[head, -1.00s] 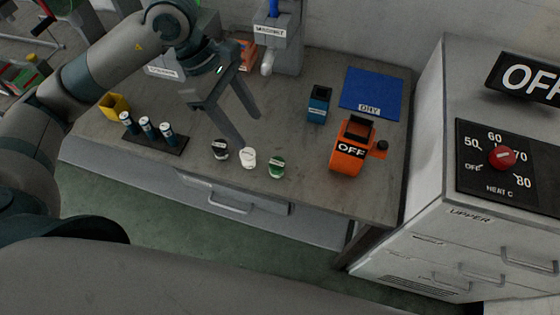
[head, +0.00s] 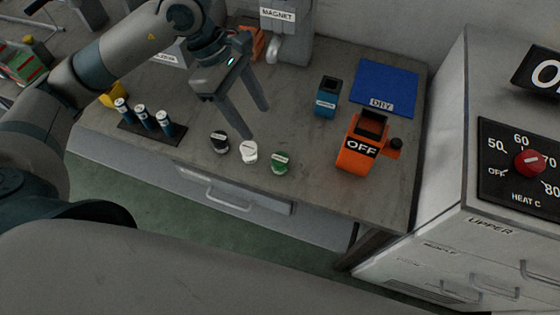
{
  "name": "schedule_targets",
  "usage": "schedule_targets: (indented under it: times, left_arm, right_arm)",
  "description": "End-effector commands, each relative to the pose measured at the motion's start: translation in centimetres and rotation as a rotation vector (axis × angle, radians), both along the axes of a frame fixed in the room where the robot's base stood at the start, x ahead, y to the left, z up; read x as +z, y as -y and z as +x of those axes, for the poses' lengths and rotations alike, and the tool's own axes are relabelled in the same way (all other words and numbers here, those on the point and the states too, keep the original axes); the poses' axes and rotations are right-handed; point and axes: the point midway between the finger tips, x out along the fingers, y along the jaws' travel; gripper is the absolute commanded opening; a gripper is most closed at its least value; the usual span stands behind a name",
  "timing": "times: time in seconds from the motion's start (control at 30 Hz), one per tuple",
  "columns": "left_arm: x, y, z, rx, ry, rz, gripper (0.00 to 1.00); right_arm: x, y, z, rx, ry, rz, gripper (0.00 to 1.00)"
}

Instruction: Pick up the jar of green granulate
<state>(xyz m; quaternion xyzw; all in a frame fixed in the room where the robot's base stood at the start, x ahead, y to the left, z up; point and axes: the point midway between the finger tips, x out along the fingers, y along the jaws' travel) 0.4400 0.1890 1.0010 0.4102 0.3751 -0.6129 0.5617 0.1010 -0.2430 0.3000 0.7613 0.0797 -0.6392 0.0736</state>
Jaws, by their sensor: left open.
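The jar of green granulate (head: 280,163) stands upright on the grey worktop near its front edge. It is the right-hand one of three small jars in a row. A white jar (head: 249,152) stands just left of it, and a black jar (head: 219,142) further left. My left gripper (head: 258,122) is open and empty, fingers pointing down, above and behind the jars. It is apart from the green jar, up and to its left in the picture. My right gripper is not in view.
An orange box marked OFF (head: 358,150) stands right of the jars. A blue container (head: 326,97) and a blue DRY mat (head: 386,86) lie behind. A cabinet with a red dial (head: 529,163) stands right.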

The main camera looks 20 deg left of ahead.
Motion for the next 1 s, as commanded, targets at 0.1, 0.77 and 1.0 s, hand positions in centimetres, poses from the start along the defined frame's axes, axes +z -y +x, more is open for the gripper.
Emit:
schedule_targets:
  times: [0.1,0.77,1.0]
  left_arm:
    - [-0.7,0.4,-0.1,-0.001,-0.005,-0.001,0.54]
    - [-10.1,4.3,-0.5,-0.001,-0.004,-0.002,0.54]
    - [-11.1,4.6,-0.5,0.000,-0.001,0.000,0.54]
  right_arm:
    - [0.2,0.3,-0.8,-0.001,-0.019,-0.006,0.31]
    - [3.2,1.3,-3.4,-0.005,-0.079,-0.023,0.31]
    - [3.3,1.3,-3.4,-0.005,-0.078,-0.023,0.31]
